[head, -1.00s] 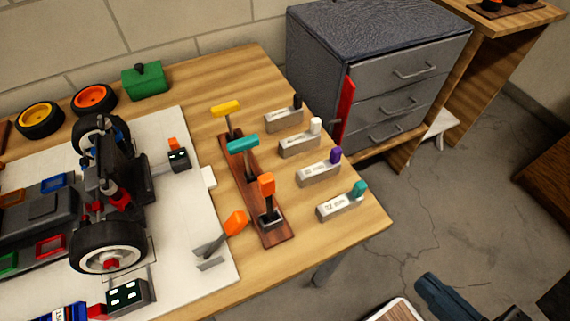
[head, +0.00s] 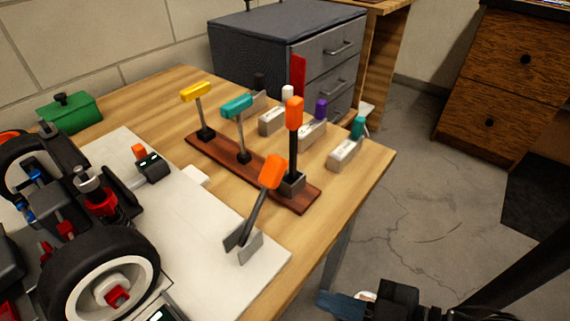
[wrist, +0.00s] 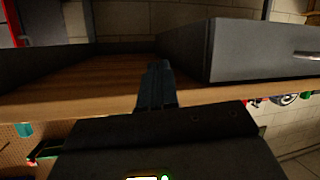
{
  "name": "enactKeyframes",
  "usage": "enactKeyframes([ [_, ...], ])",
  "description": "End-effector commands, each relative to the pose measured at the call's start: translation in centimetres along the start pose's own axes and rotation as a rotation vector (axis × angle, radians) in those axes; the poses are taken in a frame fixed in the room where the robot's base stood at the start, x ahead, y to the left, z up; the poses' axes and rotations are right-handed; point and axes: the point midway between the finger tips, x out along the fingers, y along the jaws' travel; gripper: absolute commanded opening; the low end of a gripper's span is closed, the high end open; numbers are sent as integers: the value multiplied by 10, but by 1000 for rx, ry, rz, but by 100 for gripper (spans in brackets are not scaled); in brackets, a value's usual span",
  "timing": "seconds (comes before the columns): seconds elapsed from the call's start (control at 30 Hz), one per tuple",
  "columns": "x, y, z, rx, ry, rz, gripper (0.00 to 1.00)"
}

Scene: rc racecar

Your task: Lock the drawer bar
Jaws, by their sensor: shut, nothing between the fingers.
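The grey drawer cabinet (head: 240,62) stands behind the workbench in the head view. Its drawer fronts (head: 325,55) look closed there. The red bar (head: 297,78) stands upright along the cabinet's left front edge. Its lower end is hidden behind the bench items. My gripper (head: 335,302) is low at the bottom of the head view, off the bench's near side and far from the bar. In the wrist view its fingers (wrist: 156,85) are together and empty. Ahead of them are a wooden edge (wrist: 80,102) and a dark grey box front with a silver handle (wrist: 265,50).
The workbench (head: 160,95) carries a wooden strip with coloured-handled tools (head: 225,158), several labelled blocks (head: 345,152), a green box (head: 75,112) and a partly built car (head: 95,265). Bare floor (head: 430,190) lies right of the bench. A wooden drawer unit (head: 500,110) stands farther right.

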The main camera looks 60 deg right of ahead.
Motion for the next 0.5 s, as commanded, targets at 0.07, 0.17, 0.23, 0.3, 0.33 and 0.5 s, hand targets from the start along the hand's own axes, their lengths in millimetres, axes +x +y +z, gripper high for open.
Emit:
enactKeyframes([
  [0.07,26,-3,39,-57,-21,19,0],
  [0.17,58,0,74,-159,-70,58,0],
  [0.23,77,6,91,-230,-106,90,0],
  [0.3,97,15,105,-300,-145,128,0],
  [0.33,105,19,111,-330,-161,145,0],
  [0.5,148,52,131,-491,-260,260,0],
])
